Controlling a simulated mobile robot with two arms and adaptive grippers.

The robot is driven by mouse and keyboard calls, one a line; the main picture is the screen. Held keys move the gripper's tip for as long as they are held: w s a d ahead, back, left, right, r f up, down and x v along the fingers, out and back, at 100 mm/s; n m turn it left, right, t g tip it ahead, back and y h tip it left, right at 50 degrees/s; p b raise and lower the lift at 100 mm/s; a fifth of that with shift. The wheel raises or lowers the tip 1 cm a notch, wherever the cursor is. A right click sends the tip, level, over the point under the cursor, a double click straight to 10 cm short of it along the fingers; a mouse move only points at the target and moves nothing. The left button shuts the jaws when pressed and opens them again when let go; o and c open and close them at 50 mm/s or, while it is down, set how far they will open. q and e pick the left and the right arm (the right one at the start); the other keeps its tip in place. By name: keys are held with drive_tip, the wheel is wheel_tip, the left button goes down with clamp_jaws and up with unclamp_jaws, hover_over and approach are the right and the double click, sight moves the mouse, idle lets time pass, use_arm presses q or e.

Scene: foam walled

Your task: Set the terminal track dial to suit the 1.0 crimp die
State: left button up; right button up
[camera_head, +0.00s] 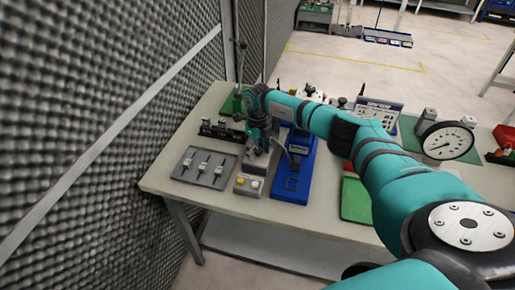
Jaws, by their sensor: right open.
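My right gripper (258,138) hangs over the back of a small grey press unit (250,186) with a yellow and a white button at its front. The gripper is open and dark, and it is too small to tell whether it touches the unit. A small track dial is not clearly visible; my gripper and arm cover the unit's upper part. A dark grey plate (187,177) with several small upright metal pieces (203,168), possibly the dies, lies left of the unit. Their markings are too small to read. My left gripper is not in view.
A blue fixture (291,188) stands close right of the unit. A black rack (222,132) is behind the plate. A round white gauge (447,142), a printed board (377,110) and a green mat (356,200) are further right. A foam wall (90,120) borders the table's left.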

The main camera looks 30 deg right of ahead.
clamp_jaws()
idle(0.3)
drive_tip(key=m, duration=0.4)
drive_tip(key=shift+m, duration=0.3)
drive_tip(key=m, duration=0.4)
drive_tip(key=shift+d+r+m+p, duration=0.1)
drive_tip(key=shift+r+m+p, duration=0.05)
drive_tip(key=shift+m+p, duration=0.15)
drive_tip(key=m+p, duration=0.1)
drive_tip(key=m, duration=0.3)
drive_tip(key=shift+d+m+p, duration=0.1)
drive_tip(key=shift+m+p, duration=0.9)
drive_tip(key=shift+m, duration=1.4)
